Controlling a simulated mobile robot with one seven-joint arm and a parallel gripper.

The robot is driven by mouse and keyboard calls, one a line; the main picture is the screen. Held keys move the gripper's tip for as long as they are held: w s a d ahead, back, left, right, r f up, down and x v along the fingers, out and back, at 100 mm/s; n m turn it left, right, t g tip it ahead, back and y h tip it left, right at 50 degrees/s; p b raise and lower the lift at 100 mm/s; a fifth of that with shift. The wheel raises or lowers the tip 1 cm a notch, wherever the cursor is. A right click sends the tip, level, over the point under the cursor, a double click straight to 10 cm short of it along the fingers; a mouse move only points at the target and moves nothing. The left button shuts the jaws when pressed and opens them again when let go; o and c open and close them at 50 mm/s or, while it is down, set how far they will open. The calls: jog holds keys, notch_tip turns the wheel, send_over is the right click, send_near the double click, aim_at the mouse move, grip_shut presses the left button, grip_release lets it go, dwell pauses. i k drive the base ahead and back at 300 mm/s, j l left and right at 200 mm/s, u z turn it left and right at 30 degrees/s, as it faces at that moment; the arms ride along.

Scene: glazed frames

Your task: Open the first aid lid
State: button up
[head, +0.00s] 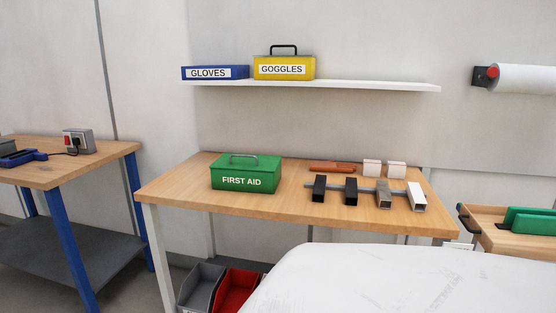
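The green first aid box (245,182) stands on the wooden table, left of the table's middle. Its front reads FIRST AID in white. Its lid (252,166) is closed, with a grey metal handle (244,157) on top. My gripper is not in view, so its state and place do not show.
The wooden table (290,208) also holds several black, grey and white blocks (351,192), small white boxes (372,168) and an orange-brown item (332,167). A shelf (360,86) above carries a GLOVES box (215,72) and a yellow GOGGLES box (284,68). A white surface fills the lower right foreground.

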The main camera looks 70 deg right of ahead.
aim_at(239, 162)
jog(key=l+z, duration=0.1)
jog(key=z, duration=1.65)
